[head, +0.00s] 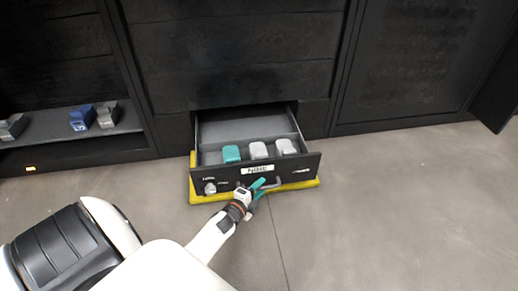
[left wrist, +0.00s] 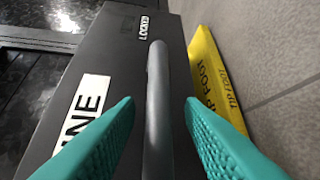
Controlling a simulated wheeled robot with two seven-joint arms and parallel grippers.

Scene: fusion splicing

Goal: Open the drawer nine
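The black drawer (head: 300,166) at the bottom of the cabinet stands pulled out, with its inside showing. Its white label (head: 257,170) is too small to read in the head view; in the left wrist view the label (left wrist: 82,108) shows the letters "INE". The grey bar handle (left wrist: 158,95) runs along the drawer front. My left gripper (head: 262,188) is at the handle. In the left wrist view its teal fingers (left wrist: 160,108) are apart, one on each side of the handle, with visible gaps. My right gripper is in neither view.
Inside the drawer lie a teal block (head: 231,154) and two light grey blocks (head: 258,150). A yellow strip with lettering (left wrist: 215,80) lies below the drawer. A shelf at left (head: 60,124) holds blue and grey items. The floor at right (head: 400,200) is clear.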

